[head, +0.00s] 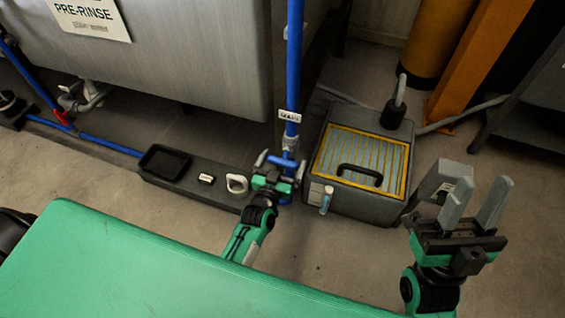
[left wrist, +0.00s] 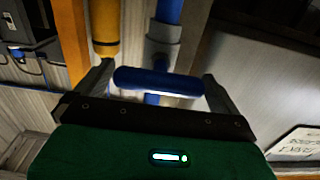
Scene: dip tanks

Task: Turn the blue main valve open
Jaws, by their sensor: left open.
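The blue valve handle (left wrist: 155,82) lies crosswise on the vertical blue pipe in the left wrist view. It also shows small in the head view (head: 279,161), low on the blue pipe (head: 293,60) below a white tag reading MAIN (head: 289,116). My left gripper (head: 281,164) is at the valve. In the left wrist view my left gripper (left wrist: 155,85) has its fingers apart, one near each end of the handle; I cannot tell whether they touch it. My right gripper (head: 487,183) is open and empty at the right, away from the valve.
A grey box with a yellow-framed grate (head: 322,180) stands right of the valve. A low ledge (head: 215,193) with a black tray (head: 164,161) runs left of it under the PRE-RINSE tank (head: 180,60). An orange post (head: 475,60) stands behind. Bare floor lies in front.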

